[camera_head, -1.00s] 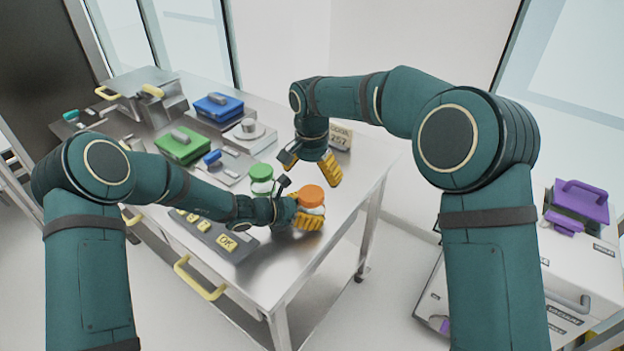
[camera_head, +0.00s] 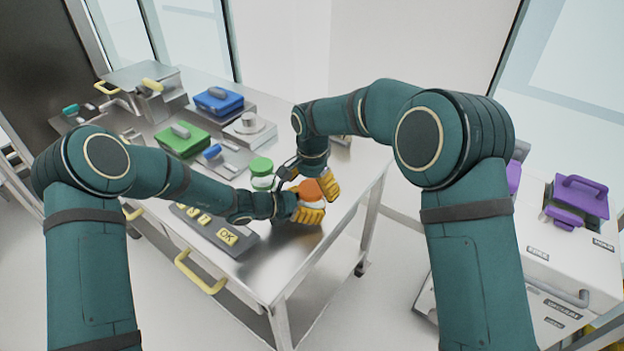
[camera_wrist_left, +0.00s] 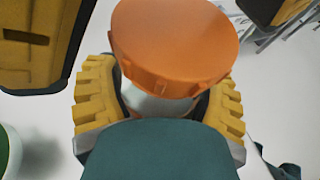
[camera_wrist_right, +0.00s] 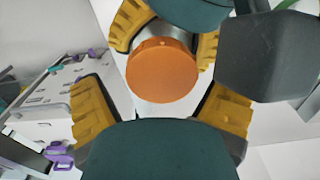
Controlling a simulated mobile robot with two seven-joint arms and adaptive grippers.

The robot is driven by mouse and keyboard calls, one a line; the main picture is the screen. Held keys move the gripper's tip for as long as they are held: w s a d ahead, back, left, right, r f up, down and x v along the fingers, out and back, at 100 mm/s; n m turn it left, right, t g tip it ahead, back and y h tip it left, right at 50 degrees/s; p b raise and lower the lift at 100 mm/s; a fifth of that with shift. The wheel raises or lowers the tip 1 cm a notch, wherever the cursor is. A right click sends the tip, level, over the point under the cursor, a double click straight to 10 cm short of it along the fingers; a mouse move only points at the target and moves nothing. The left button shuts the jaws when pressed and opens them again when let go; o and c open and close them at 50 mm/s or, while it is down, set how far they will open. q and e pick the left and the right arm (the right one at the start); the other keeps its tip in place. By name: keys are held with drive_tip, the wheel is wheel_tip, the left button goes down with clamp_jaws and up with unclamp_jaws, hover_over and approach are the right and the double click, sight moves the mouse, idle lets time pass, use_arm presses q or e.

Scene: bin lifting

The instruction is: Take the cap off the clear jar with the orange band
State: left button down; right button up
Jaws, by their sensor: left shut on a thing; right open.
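The clear jar stands near the table's front right with its orange cap (camera_head: 311,190) on; the cap also shows in the left wrist view (camera_wrist_left: 174,42) and the right wrist view (camera_wrist_right: 162,70). My left gripper (camera_head: 308,213) is shut around the jar's clear body (camera_wrist_left: 158,104), below the cap. My right gripper (camera_head: 328,186) is open, just behind and to the right of the cap; in the right wrist view the cap lies between and beyond its yellow fingers (camera_wrist_right: 160,108). Whether those fingers touch the cap cannot be told. An orange band on the body is not distinguishable.
A green-capped jar (camera_head: 261,172) stands just left of the held jar. A keypad panel (camera_head: 215,232) lies at the table's front. Green (camera_head: 182,143) and blue (camera_head: 218,101) lidded boxes stand farther back. A white cabinet (camera_head: 545,250) with purple items stands at right.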

drive_tip(key=c, duration=1.3)
drive_tip(key=shift+n, duration=1.7)
drive_tip(key=o, duration=1.3)
drive_tip(key=shift+c, duration=0.2)
